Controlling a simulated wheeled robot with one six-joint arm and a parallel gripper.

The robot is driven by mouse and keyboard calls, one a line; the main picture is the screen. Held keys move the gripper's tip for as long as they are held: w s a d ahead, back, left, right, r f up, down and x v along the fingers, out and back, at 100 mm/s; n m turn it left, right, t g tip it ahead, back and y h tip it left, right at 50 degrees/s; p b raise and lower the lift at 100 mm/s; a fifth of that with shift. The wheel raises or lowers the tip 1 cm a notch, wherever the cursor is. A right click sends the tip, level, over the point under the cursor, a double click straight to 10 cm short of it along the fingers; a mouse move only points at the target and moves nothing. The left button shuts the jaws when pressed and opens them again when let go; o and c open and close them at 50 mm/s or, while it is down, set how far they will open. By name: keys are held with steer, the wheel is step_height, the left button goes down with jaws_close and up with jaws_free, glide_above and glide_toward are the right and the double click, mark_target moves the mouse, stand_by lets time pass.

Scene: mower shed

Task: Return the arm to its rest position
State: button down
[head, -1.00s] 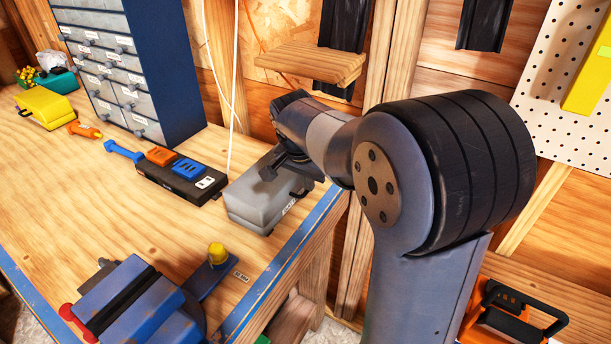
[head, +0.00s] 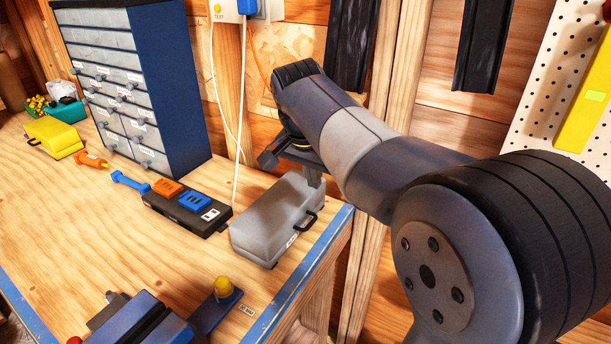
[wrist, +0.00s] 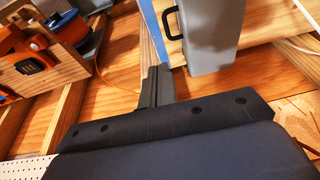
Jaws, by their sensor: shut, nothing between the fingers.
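My arm rises from the lower right in the head view and reaches over the bench's right end.
The workbench (head: 60,240) holds a blue drawer cabinet (head: 175,90), a black organiser (head: 187,207), and a blue vise (head: 140,325) at the near edge. A pegboard (head: 550,70) is at the right. An orange tool (wrist: 35,55) shows in the wrist view.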

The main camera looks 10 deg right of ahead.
stand_by(0.4)
glide_above(311, 225)
step_height(311, 225, down, 10)
step_height(311, 225, down, 4)
steer(key=b, duration=0.3)
steer(key=shift+r, duration=0.1)
steer(key=shift+w+a+r+p, duration=0.15)
steer(key=shift+w+r+p, duration=0.05)
steer(key=shift+r+p, duration=0.65)
